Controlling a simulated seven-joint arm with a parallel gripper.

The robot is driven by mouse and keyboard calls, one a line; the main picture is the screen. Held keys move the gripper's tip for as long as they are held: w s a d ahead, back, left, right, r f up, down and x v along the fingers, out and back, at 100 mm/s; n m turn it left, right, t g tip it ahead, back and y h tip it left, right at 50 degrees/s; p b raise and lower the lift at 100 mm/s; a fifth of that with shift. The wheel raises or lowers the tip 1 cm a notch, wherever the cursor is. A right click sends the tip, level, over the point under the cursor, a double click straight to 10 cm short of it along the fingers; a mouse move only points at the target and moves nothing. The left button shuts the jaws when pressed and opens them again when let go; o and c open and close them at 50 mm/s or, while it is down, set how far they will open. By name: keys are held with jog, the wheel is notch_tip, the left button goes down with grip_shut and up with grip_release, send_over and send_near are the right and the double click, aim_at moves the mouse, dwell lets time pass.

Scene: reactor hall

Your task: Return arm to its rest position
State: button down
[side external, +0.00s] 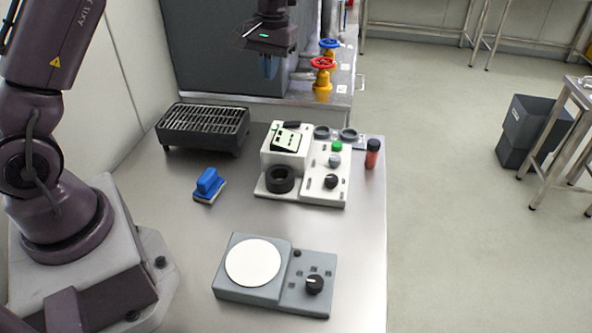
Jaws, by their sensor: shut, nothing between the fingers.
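My gripper (270,68) hangs at the top middle of the side external view, in front of a large dark grey cabinet. Its fingers point down and look closed, with nothing visible between them. It is above the far part of the bench and apart from everything on it. My arm's lower links stand at the left, and the links between them and the gripper are out of view.
Red (323,63) and blue (329,44) valves stand behind.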

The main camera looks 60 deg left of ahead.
jog(key=s+d+r+m+t, duration=0.2)
jog(key=s+d+r, duration=0.2)
jog(key=s, duration=0.3)
jog(key=s+d+r+m+t, duration=0.2)
jog(key=s+d+r, duration=0.2)
jog(key=s, duration=0.4)
jog(key=s+d+r+m+t, duration=0.2)
jog(key=s+d+r, duration=0.2)
jog(key=s+d, duration=0.2)
jog(key=shift+s+d+r+m, duration=0.3)
jog(key=shift+s+r+m, duration=0.1)
jog(key=shift+s, duration=0.75)
jog(key=c, duration=1.8)
grip_release()
